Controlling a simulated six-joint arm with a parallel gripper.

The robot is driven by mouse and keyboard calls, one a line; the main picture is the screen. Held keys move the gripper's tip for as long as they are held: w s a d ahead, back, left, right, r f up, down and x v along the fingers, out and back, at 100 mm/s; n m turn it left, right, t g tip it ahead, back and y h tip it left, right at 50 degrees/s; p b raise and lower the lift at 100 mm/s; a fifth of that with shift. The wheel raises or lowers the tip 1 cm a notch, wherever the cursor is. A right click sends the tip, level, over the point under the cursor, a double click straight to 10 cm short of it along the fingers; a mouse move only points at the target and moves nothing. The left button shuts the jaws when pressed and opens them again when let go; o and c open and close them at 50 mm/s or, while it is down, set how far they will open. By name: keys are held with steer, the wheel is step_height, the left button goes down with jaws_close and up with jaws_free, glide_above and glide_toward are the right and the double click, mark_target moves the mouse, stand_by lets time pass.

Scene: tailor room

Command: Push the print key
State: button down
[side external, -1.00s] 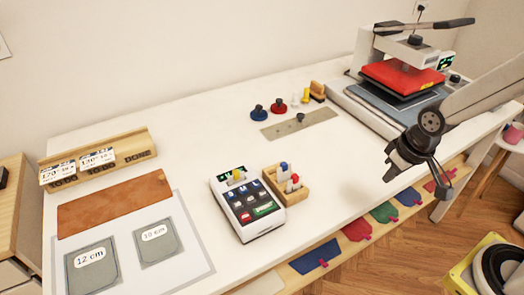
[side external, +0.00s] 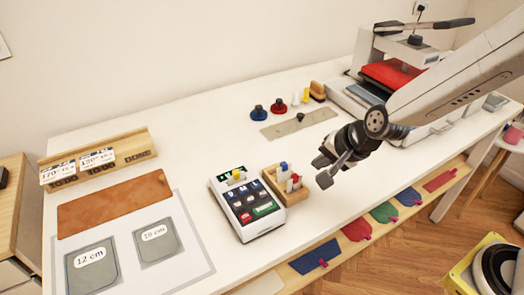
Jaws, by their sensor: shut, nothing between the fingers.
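The label machine (side external: 247,204) is a small white box with a dark keypad of several keys, standing near the table's front edge. It has a green key (side external: 265,209) at its lower right and a red key (side external: 245,217) at its lower left. Which one is the print key is too small to read. A small display and a yellow piece show at its top. My gripper (side external: 328,176) is shut and empty, above the table to the right of the machine and apart from it.
A wooden holder (side external: 297,196) with upright tags stands right beside the machine, between it and my gripper. A heat press (side external: 395,75) with a red plate is at the back right. A metal ruler (side external: 290,127) and several knobs lie behind. Grey patches (side external: 90,270) lie at left.

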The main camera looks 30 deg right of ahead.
mark_target(268, 209)
steer(key=w+a+r+m+t, duration=0.1)
steer(key=w+a+m+t, duration=0.1)
steer(key=a+m, duration=0.9)
steer(key=shift+w+a+r+m+t, duration=0.2)
steer(key=shift+m+t, duration=0.1)
steer(key=shift+m, duration=0.9)
steer(key=shift+d+f, duration=0.1)
steer(key=shift+f, duration=4.3)
steer(key=shift+f, duration=0.85)
steer(key=shift+r, duration=0.85)
steer(key=shift+r, duration=0.1)
